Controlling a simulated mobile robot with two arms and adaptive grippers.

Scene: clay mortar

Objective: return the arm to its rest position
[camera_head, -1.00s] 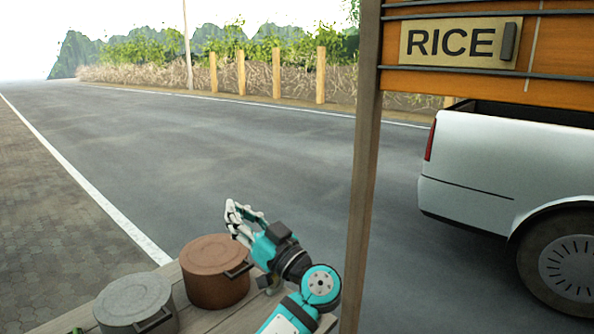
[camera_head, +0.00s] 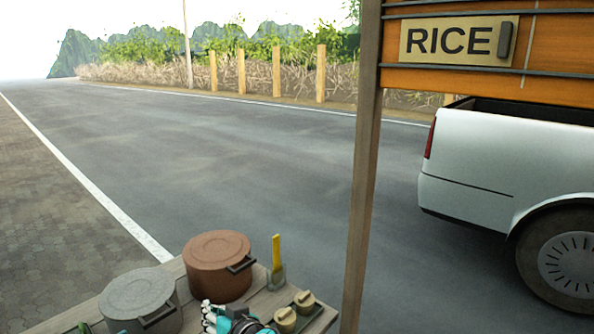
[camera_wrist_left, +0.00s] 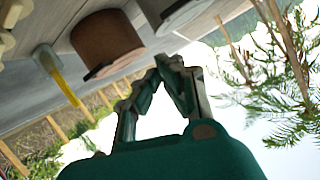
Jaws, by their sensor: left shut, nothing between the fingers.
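My left gripper (camera_head: 208,317) shows at the bottom edge of the head view, partly cut off, in front of the brown pot and between the grey pot and the small lidded jars. In the left wrist view its fingers (camera_wrist_left: 168,66) meet at the tips, shut with nothing between them. A small grey mortar (camera_head: 277,279) with a yellow-handled tool (camera_head: 276,252) standing in it is on the table right of the brown pot. Both also show in the left wrist view, the mortar (camera_wrist_left: 46,56) and the yellow handle (camera_wrist_left: 66,88). My right gripper is out of view.
The brown lidded pot (camera_head: 218,281) and grey lidded pot (camera_head: 140,303) stand on the wooden table. Small lidded jars (camera_head: 285,320) sit at its right. A wooden post (camera_head: 361,200) rises beside the table. A road and a white truck (camera_head: 480,170) lie beyond.

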